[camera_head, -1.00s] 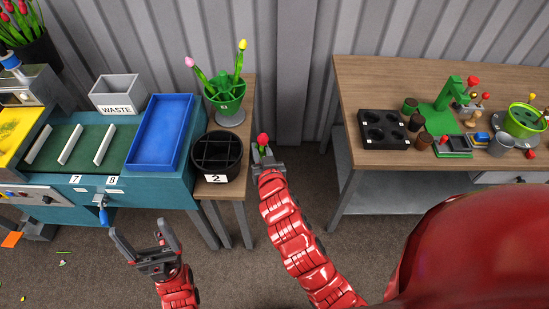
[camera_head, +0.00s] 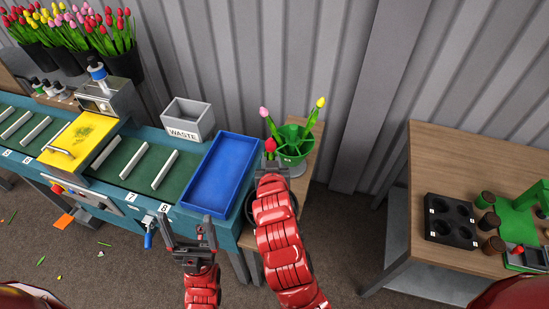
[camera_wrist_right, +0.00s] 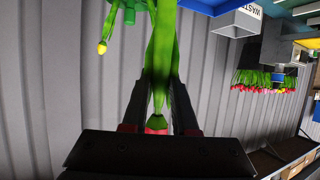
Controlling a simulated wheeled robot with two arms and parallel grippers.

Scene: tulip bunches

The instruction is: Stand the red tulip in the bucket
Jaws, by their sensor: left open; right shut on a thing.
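The red tulip (camera_head: 270,145) is held in my right gripper (camera_head: 271,165), its red head just above the jaws. In the right wrist view its green stem and leaves (camera_wrist_right: 162,50) run away from the fingers, with the red head (camera_wrist_right: 156,123) close to the jaws. The green bucket (camera_head: 297,158) stands just right of and beyond the gripper, holding a pink tulip (camera_head: 264,112) and a yellow tulip (camera_head: 320,102). I cannot tell whether the held stem touches the bucket. My left gripper (camera_head: 188,238) is open and empty, low in front of the teal bench.
A blue tray (camera_head: 222,175) and a grey waste bin (camera_head: 188,118) are left of the bucket. My right arm largely hides the black divided pot beside the tray. A wooden table (camera_head: 435,160) with a black holed tray (camera_head: 450,220) stands at right, across a floor gap.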

